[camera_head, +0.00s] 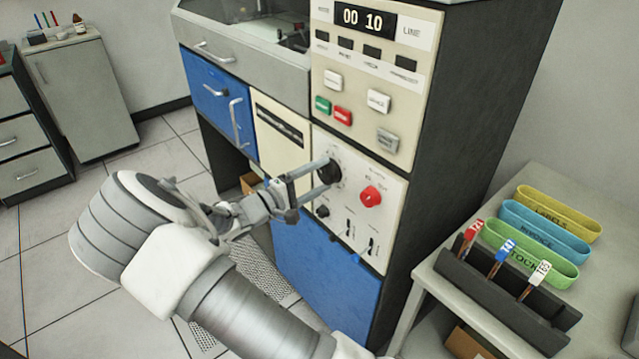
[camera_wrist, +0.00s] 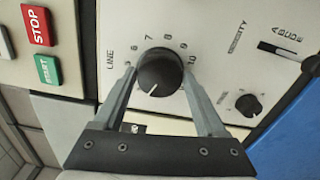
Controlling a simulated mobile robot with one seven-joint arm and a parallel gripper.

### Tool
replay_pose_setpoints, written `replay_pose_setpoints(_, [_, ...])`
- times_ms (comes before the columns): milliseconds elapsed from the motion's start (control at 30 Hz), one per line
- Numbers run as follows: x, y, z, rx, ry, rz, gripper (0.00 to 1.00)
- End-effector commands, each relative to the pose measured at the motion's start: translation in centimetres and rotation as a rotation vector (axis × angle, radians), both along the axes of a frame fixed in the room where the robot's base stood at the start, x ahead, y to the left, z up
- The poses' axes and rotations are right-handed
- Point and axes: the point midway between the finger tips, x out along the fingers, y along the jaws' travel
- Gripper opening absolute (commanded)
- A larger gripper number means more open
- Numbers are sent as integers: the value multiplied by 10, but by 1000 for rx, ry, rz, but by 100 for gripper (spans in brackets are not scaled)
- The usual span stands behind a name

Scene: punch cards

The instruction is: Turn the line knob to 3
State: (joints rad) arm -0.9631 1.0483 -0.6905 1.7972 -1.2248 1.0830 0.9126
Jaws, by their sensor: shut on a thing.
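The line knob (camera_wrist: 162,74) is round and black, on the cream panel beside the word LINE. The numbers 6 to 10 show around its upper side in the wrist view. A white pointer mark on it faces the lower left of that picture; the number there is hidden or unreadable. My gripper (camera_wrist: 160,70) is shut on the knob, one finger on each side. In the head view the knob (camera_head: 329,172) is at the fingertips of my gripper (camera_head: 316,175), partly covered. The display (camera_head: 365,20) marked LINE reads 00 10.
A red knob (camera_head: 371,196) is right of the line knob, and a small black knob (camera_head: 322,211) is below it. Slide switches (camera_head: 349,227) sit lower on the panel. Green (camera_head: 323,105) and red (camera_head: 342,115) buttons are above. A side table (camera_head: 440,277) holds trays at right.

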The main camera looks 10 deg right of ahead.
Motion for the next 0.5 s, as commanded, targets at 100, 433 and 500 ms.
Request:
replay_pose_setpoints(100, [0, 0, -2, 27, -48, 1, 18])
replay_pose_setpoints(433, [0, 0, 0, 61, -113, 0, 18])
replay_pose_setpoints(500, [0, 0, 0, 62, -115, 0, 18])
